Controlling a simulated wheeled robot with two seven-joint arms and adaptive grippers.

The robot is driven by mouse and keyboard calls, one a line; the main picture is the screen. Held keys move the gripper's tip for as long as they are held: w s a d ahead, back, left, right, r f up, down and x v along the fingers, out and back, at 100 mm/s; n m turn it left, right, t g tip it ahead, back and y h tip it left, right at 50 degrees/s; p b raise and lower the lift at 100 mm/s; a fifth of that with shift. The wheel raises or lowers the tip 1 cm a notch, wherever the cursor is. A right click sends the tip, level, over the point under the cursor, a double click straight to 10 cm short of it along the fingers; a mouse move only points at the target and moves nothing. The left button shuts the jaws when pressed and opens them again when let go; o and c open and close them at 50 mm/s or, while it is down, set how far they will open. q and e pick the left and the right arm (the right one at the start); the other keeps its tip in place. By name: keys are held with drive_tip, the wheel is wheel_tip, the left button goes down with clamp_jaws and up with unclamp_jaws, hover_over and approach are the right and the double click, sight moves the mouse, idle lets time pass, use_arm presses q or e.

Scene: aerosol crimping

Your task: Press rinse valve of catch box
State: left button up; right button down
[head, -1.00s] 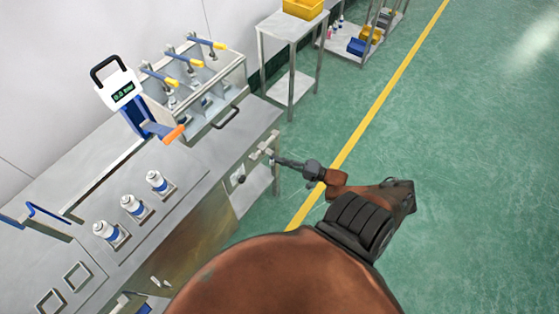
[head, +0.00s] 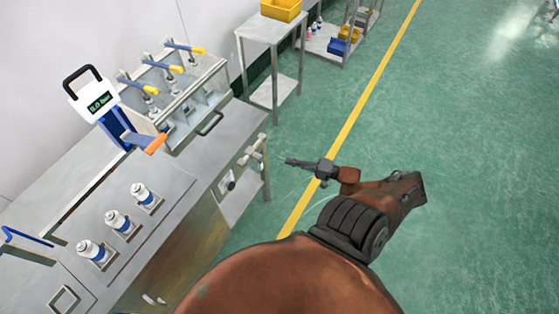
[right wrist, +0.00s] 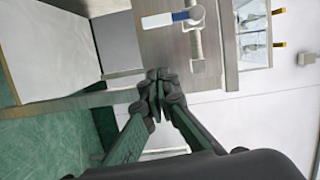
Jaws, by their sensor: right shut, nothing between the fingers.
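The catch box (head: 190,107) is a clear-fronted metal box on the bench with several yellow-tipped levers (head: 151,90) on top. Part of it shows at the right in the right wrist view (right wrist: 254,45). A grey metal fitting (head: 256,152) sticks out at the bench's right end; I cannot tell which part is the rinse valve. My right gripper (head: 288,162) is shut and empty, over the floor just right of that fitting and apart from it. Its closed fingertips (right wrist: 157,84) show in the right wrist view. My left gripper is out of view.
A white and blue device (head: 105,105) with an orange-tipped lever stands left of the box. Several white canisters (head: 116,221) sit on the bench (head: 180,190). A side table (head: 268,28) with a yellow bin (head: 281,10) stands behind. Green floor at right is clear.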

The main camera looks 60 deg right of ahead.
drive_tip(key=shift+v, duration=1.1)
drive_tip(key=s+a+f+n+g+h, duration=0.2)
drive_tip(key=s+a+f+n+g, duration=0.15)
drive_tip(key=f, duration=0.75)
drive_tip(key=s+a+f+n+g+h, duration=0.15)
drive_tip(key=s+f, duration=0.25)
drive_tip(key=f, duration=0.6)
drive_tip(key=s+a+f+n+g+h, duration=0.2)
drive_tip(key=s+a+f+n+g, duration=0.15)
drive_tip(key=f, duration=0.75)
drive_tip(key=s+a+f+n+g, duration=0.3)
drive_tip(key=s+a+f, duration=0.3)
drive_tip(key=s+a, duration=0.3)
drive_tip(key=s+a+f+n+g, duration=0.4)
drive_tip(key=s+a, duration=0.4)
drive_tip(key=s, duration=0.3)
wheel_tip(320, 180, down, 3)
drive_tip(key=shift+a+r+g+y, duration=0.1)
drive_tip(key=shift+a+g+y, duration=0.3)
drive_tip(key=shift+g, duration=0.15)
